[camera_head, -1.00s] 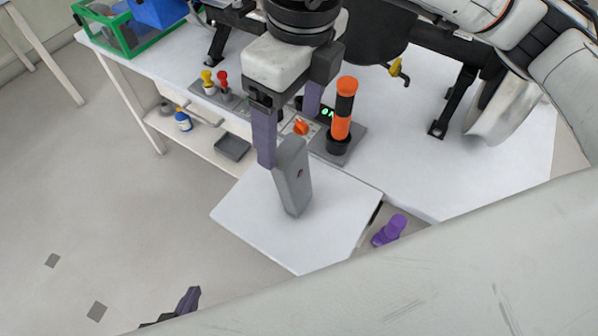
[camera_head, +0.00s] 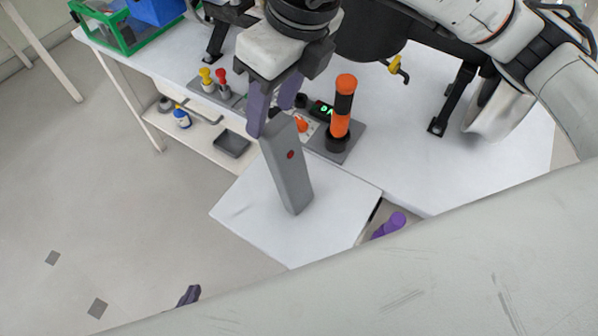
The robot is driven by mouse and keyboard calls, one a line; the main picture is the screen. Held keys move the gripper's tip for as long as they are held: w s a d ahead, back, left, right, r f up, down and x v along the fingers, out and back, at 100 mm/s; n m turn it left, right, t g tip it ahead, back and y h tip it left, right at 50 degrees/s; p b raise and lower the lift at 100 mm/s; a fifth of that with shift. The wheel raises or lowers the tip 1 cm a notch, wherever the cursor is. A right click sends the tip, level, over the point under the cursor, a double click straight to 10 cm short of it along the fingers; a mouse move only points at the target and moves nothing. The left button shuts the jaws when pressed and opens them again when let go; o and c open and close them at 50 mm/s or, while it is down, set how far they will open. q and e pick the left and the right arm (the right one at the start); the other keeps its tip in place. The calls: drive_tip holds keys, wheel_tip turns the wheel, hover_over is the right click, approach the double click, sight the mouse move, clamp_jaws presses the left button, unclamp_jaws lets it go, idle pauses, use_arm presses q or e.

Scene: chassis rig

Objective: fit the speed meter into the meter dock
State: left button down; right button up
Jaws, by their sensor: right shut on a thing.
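My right gripper (camera_head: 272,106) is shut on the upper end of a long grey block (camera_head: 289,172) with a red dot on its side. The block stands steeply tilted above the small white table; I cannot tell whether its lower end touches the surface. I cannot tell for certain whether this block is the speed meter. A dark unit with green digits (camera_head: 322,108) shows behind it on the rear worktop, partly hidden. No meter dock can be clearly made out. Only a dark purple finger of my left gripper (camera_head: 189,295) shows at the bottom left, away from the table.
An orange and black post (camera_head: 341,113) on a grey plate stands right behind the block, near an orange knob (camera_head: 302,124). Yellow and red levers (camera_head: 213,79) are to the left. A purple object (camera_head: 390,225) lies below the table edge. The white table (camera_head: 250,205) is mostly clear.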

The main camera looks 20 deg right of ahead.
drive_tip(key=s+d+f, duration=0.1)
drive_tip(key=f, duration=0.2)
drive_tip(key=s+f+g+h, duration=0.1)
drive_tip(key=s+f, duration=0.1)
drive_tip(key=s+d+f+g+h, duration=0.1)
drive_tip(key=f, duration=0.2)
drive_tip(key=shift+s+d+f+n, duration=0.3)
drive_tip(key=shift+d+f+n, duration=0.05)
drive_tip(key=shift+n, duration=0.05)
clamp_jaws()
wheel_tip(320, 180, up, 10)
drive_tip(key=shift+w, duration=0.25)
drive_tip(key=shift+c, duration=1.1)
unclamp_jaws()
drive_tip(key=shift+a+r, duration=0.1)
drive_tip(key=o, duration=2)
drive_tip(key=shift+r, duration=0.15)
drive_tip(key=shift+c, duration=0.2)
